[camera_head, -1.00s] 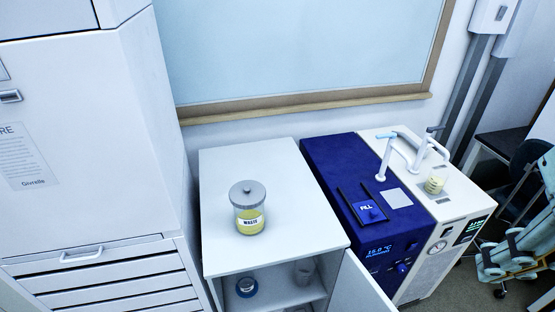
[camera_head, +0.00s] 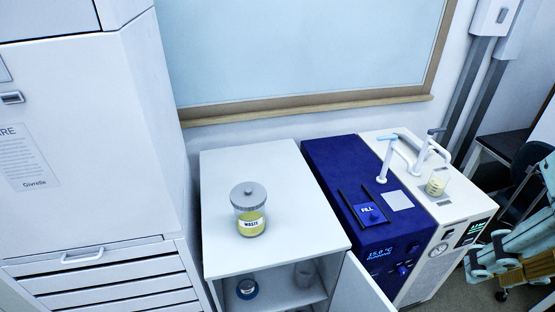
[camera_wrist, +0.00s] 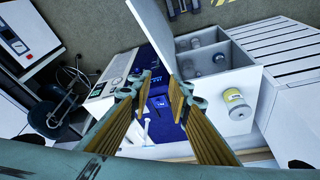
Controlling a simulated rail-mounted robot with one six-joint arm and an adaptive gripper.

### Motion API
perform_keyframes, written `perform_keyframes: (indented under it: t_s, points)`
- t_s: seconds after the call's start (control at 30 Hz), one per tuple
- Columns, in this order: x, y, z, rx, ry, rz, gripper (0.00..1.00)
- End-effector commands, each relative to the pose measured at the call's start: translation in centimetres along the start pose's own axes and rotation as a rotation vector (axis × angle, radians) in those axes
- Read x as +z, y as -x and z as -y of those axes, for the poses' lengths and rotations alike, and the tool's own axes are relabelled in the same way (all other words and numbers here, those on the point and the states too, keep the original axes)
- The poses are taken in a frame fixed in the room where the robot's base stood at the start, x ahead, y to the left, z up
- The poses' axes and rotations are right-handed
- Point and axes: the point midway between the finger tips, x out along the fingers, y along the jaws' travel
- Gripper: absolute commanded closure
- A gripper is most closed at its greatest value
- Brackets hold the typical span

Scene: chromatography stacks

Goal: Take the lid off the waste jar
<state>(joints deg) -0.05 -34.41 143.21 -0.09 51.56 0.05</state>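The waste jar (camera_head: 250,222) is clear, with yellow contents and a "WASTE" label. It stands upright on the white cabinet top (camera_head: 300,235). Its grey round lid (camera_head: 248,195), with a small knob, sits on the jar's mouth. In the wrist view the jar (camera_wrist: 236,103) is to the right of my gripper, its lid (camera_wrist: 240,113) facing the camera. My gripper (camera_wrist: 154,94) is open and empty, its two fingers wide apart, well away from the jar.
A blue and white unit (camera_head: 345,185) with taps and a beaker (camera_head: 438,181) stands right of the cabinet. The cabinet door (camera_head: 360,288) hangs open, showing vessels inside. A tall white cabinet (camera_head: 100,130) borders the left. The cabinet top around the jar is clear.

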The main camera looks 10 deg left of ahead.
Motion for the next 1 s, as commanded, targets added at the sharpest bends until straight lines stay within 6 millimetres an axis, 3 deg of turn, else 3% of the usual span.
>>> perform_keyframes:
  t_s: [0.63,1.0]
  points:
    - [0.0,0.0,0.0,0.0,0.0,0.0,0.23]
    - [-0.16,0.03,0.04,-0.001,0.005,0.001,0.23]
